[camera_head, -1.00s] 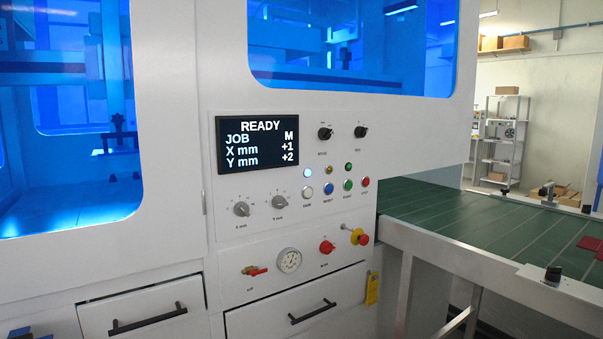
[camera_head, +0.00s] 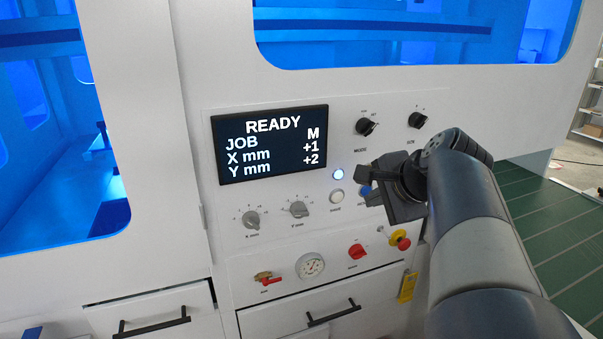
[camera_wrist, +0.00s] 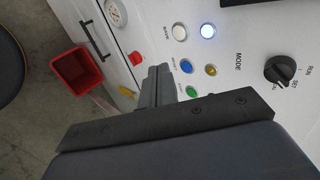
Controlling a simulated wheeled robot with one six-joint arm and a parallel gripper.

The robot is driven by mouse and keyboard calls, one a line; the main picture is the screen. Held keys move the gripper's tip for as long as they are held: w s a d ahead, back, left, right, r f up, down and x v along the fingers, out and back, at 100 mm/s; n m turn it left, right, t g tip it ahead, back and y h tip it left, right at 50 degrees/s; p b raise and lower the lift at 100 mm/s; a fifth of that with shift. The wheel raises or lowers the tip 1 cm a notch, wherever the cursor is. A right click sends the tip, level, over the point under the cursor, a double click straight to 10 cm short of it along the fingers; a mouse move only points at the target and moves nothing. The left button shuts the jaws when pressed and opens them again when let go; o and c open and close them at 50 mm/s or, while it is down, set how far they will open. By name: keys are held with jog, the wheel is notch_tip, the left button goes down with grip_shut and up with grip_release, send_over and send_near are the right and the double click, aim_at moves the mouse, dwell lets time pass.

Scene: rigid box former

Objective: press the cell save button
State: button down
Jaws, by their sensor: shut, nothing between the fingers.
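A white round button (camera_head: 337,196) sits on the control panel under a lit white-blue lamp (camera_head: 338,174); its label is too small to read surely. Both also show in the wrist view, the white button (camera_wrist: 180,32) and the lamp (camera_wrist: 208,30) beside it. A blue button (camera_head: 365,191) is right of it, partly hidden by my gripper (camera_head: 364,175). My gripper is shut and empty, in front of the panel. In the wrist view its fingertips (camera_wrist: 158,73) appear close to the blue button (camera_wrist: 187,66); contact cannot be told. A green button (camera_wrist: 193,91) is partly behind the fingers.
The display (camera_head: 270,144) reads READY, JOB M, X +1, Y +2. Dials (camera_head: 299,209), a mode knob (camera_head: 366,126), a red knob (camera_head: 357,251) and a red-yellow emergency stop (camera_head: 401,241) surround the buttons. A red bin (camera_wrist: 75,72) stands on the floor. A green conveyor (camera_head: 560,225) lies right.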

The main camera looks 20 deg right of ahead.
jog(key=shift+d+r, duration=0.1)
jog(key=shift+r, duration=0.05)
jog(key=shift+w, duration=0.1)
send_near(339, 195)
jog(key=w+f, duration=0.3)
jog(key=f, duration=0.3)
jog(key=shift+w+r+p, duration=0.1)
jog(key=shift+w+p, duration=0.2)
jog(key=shift+w, duration=0.35)
jog(key=shift+w+a+r+p, duration=0.2)
jog(key=shift+w+p, duration=0.25)
jog(key=shift+w, duration=0.3)
